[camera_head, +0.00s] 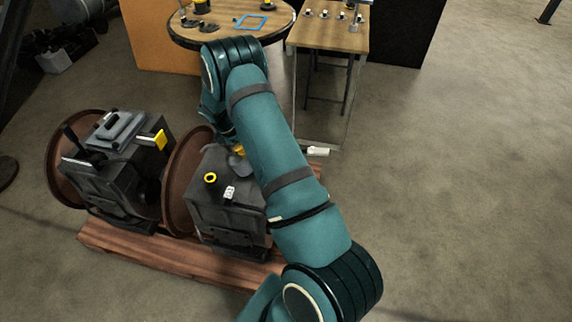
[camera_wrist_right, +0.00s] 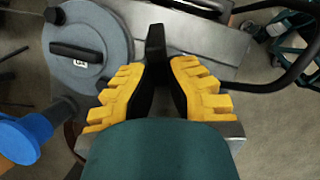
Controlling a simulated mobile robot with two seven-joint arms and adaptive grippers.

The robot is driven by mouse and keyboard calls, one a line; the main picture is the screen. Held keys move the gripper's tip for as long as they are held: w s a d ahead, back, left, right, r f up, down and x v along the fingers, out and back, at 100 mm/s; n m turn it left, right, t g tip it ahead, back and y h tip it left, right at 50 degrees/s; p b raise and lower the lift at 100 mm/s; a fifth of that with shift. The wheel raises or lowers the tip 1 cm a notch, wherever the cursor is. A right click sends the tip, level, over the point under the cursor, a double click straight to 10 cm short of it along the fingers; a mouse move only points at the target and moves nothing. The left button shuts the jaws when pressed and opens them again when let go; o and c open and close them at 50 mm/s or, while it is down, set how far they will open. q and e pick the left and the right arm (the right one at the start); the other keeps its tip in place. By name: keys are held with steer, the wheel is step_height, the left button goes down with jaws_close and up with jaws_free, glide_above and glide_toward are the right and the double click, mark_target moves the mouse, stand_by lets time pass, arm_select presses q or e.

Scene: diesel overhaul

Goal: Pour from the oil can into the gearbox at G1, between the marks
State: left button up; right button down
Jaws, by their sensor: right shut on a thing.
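The near gearbox (camera_head: 222,205) is a dark grey block with a yellow-ringed opening (camera_head: 210,177) on top and a small white label (camera_head: 229,192), too small to read. My right arm comes in from the bottom and bends down behind this gearbox's far right corner. Its gripper is mostly hidden in the head view. In the right wrist view my right gripper (camera_wrist_right: 158,75), with yellow ridged fingers, is shut on a dark upright piece (camera_wrist_right: 155,42). I cannot tell whether that piece belongs to the oil can. No oil can is clearly identifiable. My left gripper is out of view.
A second gearbox (camera_head: 115,165) with a yellow tag stands at left on the same wooden base (camera_head: 180,255). A round table (camera_head: 270,30) and a square table (camera_head: 345,38) stand behind. The wrist view shows a grey round lid (camera_wrist_right: 110,70) and a blue cylinder (camera_wrist_right: 28,138).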

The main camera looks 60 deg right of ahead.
steer(key=shift+r, duration=0.1)
stand_by(0.3)
steer(key=shift+r, duration=0.1)
steer(key=shift+w+r+g+h, duration=0.1)
steer(key=shift+r+g+h, duration=0.1)
steer(key=shift+g+h, duration=0.4)
stand_by(0.8)
stand_by(0.7)
steer(key=shift+w+a+r+g+h, duration=0.1)
steer(key=shift+g+h, duration=0.2)
steer(key=shift+g+h, duration=0.3)
stand_by(0.9)
steer(key=shift+w+a+r+g+h+b, duration=0.1)
steer(key=shift+w+a+g+h+b, duration=0.2)
steer(key=shift+g+h+b, duration=0.25)
stand_by(1.2)
steer(key=shift+w+a+g+h+b, duration=0.25)
steer(key=shift+g+h+b, duration=0.2)
steer(key=shift+b, duration=0.3)
stand_by(1.4)
